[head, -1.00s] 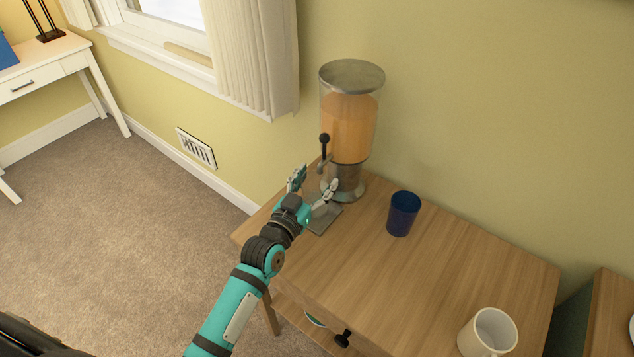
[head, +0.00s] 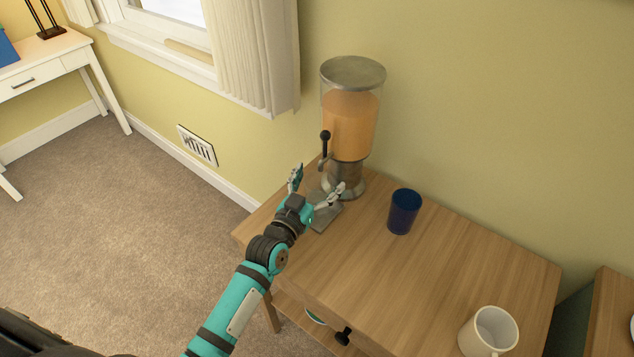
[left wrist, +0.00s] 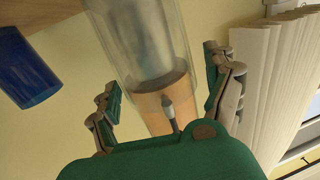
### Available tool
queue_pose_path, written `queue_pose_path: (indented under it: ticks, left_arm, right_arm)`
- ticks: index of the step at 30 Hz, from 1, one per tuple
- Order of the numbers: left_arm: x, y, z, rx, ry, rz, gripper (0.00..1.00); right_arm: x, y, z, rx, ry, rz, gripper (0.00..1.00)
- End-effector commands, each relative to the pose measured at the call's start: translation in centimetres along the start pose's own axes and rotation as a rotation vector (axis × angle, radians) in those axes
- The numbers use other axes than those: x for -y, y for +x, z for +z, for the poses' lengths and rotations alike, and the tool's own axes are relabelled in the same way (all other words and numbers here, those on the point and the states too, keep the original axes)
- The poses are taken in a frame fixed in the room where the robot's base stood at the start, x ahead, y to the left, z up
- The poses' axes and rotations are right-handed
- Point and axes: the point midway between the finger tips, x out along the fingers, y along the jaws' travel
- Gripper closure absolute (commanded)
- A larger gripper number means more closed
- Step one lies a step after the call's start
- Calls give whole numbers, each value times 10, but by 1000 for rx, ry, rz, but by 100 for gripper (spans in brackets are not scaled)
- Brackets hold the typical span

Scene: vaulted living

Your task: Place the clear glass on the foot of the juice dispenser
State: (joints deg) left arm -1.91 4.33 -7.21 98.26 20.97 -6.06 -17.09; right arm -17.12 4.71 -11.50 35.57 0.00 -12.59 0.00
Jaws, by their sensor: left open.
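The juice dispenser (head: 350,125), a clear tank of orange juice with a metal lid and black-handled tap, stands at the table's back left corner. Its grey foot (head: 326,219) reaches forward beneath the tap. My left gripper (head: 318,180) is open above the foot, in front of the dispenser's base. In the left wrist view, inverted, the clear glass (left wrist: 135,45) shows between the spread fingers (left wrist: 161,72), with the grey stand visible through it. The fingers look apart from its sides. The glass is hardly visible in the head view; its contact with the foot cannot be made out.
A dark blue cup (head: 404,211) stands right of the dispenser, and a white mug (head: 489,332) is near the front right of the wooden table (head: 445,265). The tabletop between them is clear. A curtain (head: 255,55) hangs behind on the left.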

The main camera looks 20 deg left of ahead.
Motion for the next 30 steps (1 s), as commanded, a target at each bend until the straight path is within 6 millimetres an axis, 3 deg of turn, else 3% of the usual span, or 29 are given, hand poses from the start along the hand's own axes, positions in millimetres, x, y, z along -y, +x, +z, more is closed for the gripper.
queue_pose_path:
  ticks: [5,15,21,30]
  left_arm:
    - [0,-10,-1,2,0,0,14]
    - [0,-80,0,4,1,1,14]
    - [0,-110,-1,2,0,0,14]
    - [0,-120,-3,-1,0,0,14]
  right_arm:
    - [0,-1,1,1,0,0,60]
    - [0,3,2,2,1,0,60]
    - [0,4,2,3,1,0,60]
    - [2,5,2,2,3,-3,60]
